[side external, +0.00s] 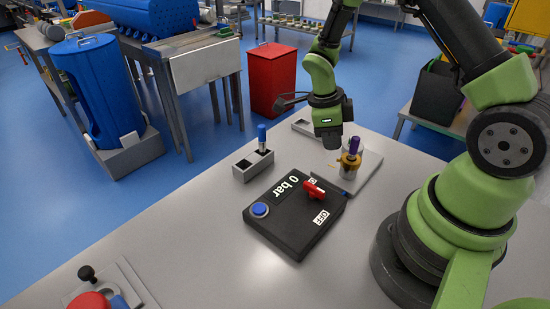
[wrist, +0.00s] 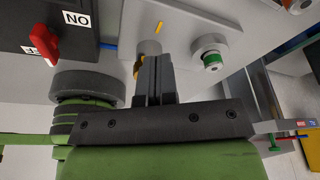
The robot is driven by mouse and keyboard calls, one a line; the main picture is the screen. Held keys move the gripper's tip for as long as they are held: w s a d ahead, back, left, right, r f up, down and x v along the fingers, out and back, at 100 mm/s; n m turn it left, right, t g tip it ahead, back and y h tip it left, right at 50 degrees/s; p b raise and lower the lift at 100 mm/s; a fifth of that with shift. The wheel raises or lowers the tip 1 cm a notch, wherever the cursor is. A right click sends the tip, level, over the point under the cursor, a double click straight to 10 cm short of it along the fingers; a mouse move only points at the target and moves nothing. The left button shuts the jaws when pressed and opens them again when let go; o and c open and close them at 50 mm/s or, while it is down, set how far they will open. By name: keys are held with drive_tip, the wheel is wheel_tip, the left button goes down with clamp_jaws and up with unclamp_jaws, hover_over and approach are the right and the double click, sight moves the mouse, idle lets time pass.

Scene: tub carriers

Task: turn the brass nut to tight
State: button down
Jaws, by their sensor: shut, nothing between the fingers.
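The brass nut (side external: 350,160) sits on a post on a grey plate (side external: 359,180), with a purple cylinder rising from it, in the side external view. My gripper (side external: 329,143) points down just left of and above the nut in that picture. In the wrist view my gripper (wrist: 155,62) has its two dark fingers together with nothing between them. A brass-coloured piece (wrist: 138,66) shows beside the fingers, mostly hidden by them; I cannot tell whether they touch. A yellow mark (wrist: 158,27) lies on the plate.
A black box (side external: 290,222) with a red switch (side external: 313,188), a blue button (side external: 260,209) and "0 bar" lies left of the plate. A grey block (side external: 252,165) holds a blue-topped peg.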

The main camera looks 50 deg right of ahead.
drive_tip(key=v, duration=0.2)
drive_tip(key=s+v, duration=0.1)
drive_tip(key=v, duration=0.1)
drive_tip(key=shift+d+r, duration=0.15)
drive_tip(key=shift+r, duration=0.1)
drive_tip(key=shift+s+a+f, duration=0.3)
drive_tip(key=shift+a+f, duration=0.05)
drive_tip(key=shift+f, duration=0.7)
drive_tip(key=shift+s+a+f, duration=0.3)
drive_tip(key=shift+a+f, duration=0.1)
drive_tip(key=shift+f, duration=0.6)
drive_tip(key=shift+s+a+f, duration=0.25)
drive_tip(key=shift+a+f, duration=0.1)
drive_tip(key=shift+f, duration=0.7)
drive_tip(key=shift+w+d, duration=0.15)
drive_tip(key=shift+d, duration=0.15)
drive_tip(key=shift+w+d, duration=0.35)
drive_tip(key=shift+d, duration=0.25)
